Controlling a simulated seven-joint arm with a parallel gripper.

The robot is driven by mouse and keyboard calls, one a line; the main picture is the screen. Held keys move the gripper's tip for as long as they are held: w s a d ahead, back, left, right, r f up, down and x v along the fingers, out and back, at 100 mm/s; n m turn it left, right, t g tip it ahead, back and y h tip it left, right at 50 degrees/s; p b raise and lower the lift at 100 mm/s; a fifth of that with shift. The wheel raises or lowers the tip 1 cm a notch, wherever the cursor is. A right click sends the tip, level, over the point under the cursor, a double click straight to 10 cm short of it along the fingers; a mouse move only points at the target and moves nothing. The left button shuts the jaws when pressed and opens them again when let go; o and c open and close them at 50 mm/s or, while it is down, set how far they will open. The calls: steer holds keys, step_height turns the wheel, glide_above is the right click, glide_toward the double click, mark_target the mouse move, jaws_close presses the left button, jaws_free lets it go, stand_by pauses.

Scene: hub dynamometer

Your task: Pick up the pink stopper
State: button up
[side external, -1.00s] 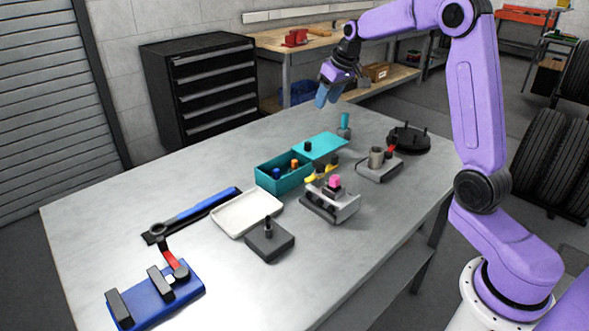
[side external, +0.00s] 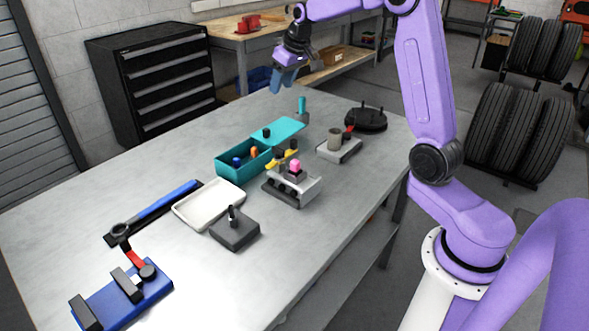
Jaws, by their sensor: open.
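A teal box (side external: 230,165) with colored pegs stands just left of the fixture, yellow parts (side external: 275,161) close behind it. A grey block with a cylinder (side external: 335,140) and a black round base (side external: 360,119) stand to the right. A white tray (side external: 208,204) lies front left.

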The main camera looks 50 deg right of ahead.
steer(key=m+g, duration=0.5)
steer(key=m, duration=2.2)
glide_above(295, 161)
step_height(295, 161, down, 7)
steer(key=shift+s+f, duration=0.1)
steer(key=shift+f, duration=4.55)
steer(key=c, duration=0.5)
steer(key=shift+c, duration=0.2)
